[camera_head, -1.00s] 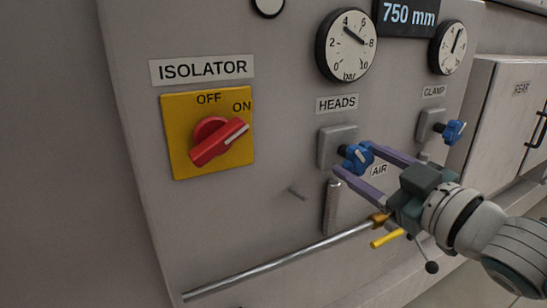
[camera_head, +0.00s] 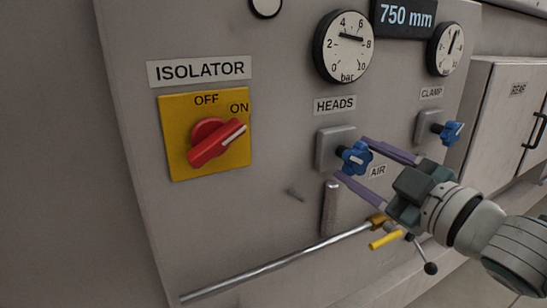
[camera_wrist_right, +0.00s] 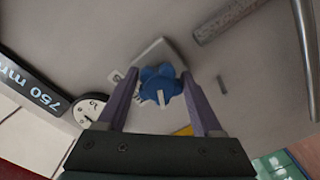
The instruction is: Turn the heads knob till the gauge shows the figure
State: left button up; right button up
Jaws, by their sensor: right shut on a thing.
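The blue heads knob (camera_head: 355,158) sits on a grey block under the HEADS label (camera_head: 334,105), with a white mark on its face. My right gripper (camera_head: 351,159) has its two purple fingers on either side of the knob and is shut on it. In the right wrist view the knob (camera_wrist_right: 161,84) lies between the fingertips. The heads gauge (camera_head: 344,60), marked 0 to 10 bar, is above the label. Its needle lies nearly level, its right end just above the 8. My left gripper is not in view.
A second blue knob (camera_head: 452,132) under the CLAMP label and its gauge (camera_head: 446,50) are to the right. The red isolator switch (camera_head: 217,144) is at left, towards ON.

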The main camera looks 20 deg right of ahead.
jog(key=o, duration=1.4)
jog(key=shift+c, duration=0.2)
jog(key=s+b, duration=0.2)
jog(key=s, duration=0.8)
jog(key=shift+d, duration=0.35)
